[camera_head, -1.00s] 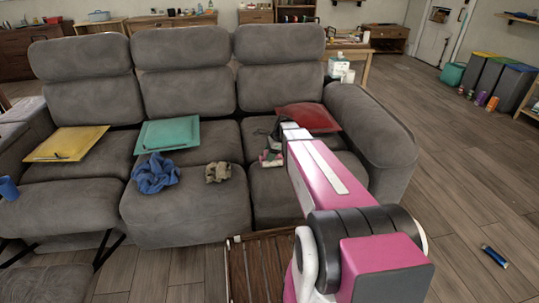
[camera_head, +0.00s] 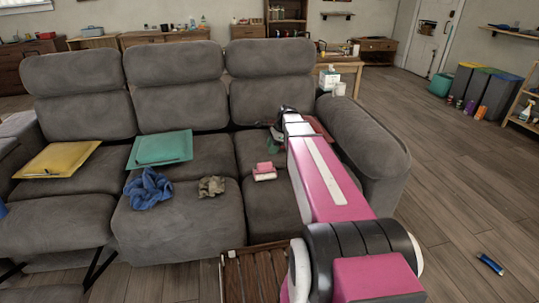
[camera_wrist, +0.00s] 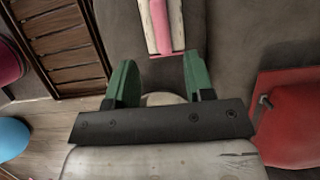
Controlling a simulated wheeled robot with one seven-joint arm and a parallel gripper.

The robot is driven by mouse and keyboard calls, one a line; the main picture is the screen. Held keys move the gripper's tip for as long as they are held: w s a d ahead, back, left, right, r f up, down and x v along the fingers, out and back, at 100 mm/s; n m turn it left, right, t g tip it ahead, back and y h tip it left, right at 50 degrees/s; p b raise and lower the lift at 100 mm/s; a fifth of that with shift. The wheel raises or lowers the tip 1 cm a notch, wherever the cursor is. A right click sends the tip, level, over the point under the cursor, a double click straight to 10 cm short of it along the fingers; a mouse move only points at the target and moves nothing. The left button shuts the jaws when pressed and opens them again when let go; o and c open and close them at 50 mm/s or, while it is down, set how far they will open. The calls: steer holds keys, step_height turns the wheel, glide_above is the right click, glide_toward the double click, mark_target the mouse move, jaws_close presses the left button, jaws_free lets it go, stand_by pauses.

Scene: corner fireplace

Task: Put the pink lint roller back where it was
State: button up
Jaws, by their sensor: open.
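The pink lint roller (camera_head: 264,172), a small pink and pale piece, lies on the right seat of the grey sofa (camera_head: 180,215). In the wrist view the roller (camera_wrist: 161,25) shows at the top as a pink strip between pale edges, partly cut off by the frame. It lies beyond the fingertips. My gripper (camera_wrist: 161,72) has green fingers spread apart with nothing between them. In the head view my gripper (camera_head: 274,143) is over the same seat, behind the roller and partly hidden by my arm.
A blue cloth (camera_head: 149,188) and an olive cloth (camera_head: 211,187) lie on the middle seat. A slatted wooden piece (camera_head: 255,275) stands before the sofa.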

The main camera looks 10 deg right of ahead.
steer(key=s+a+f+n+h, duration=0.2)
steer(key=s+f+n, duration=0.2)
steer(key=s+n, duration=0.5)
steer(key=s+a+f+n+h, duration=0.1)
steer(key=s+f+n, duration=0.3)
steer(key=s+n, duration=0.5)
steer(key=shift+s+a+h, duration=0.35)
steer(key=shift+s+h, duration=0.35)
steer(key=shift+s, duration=0.95)
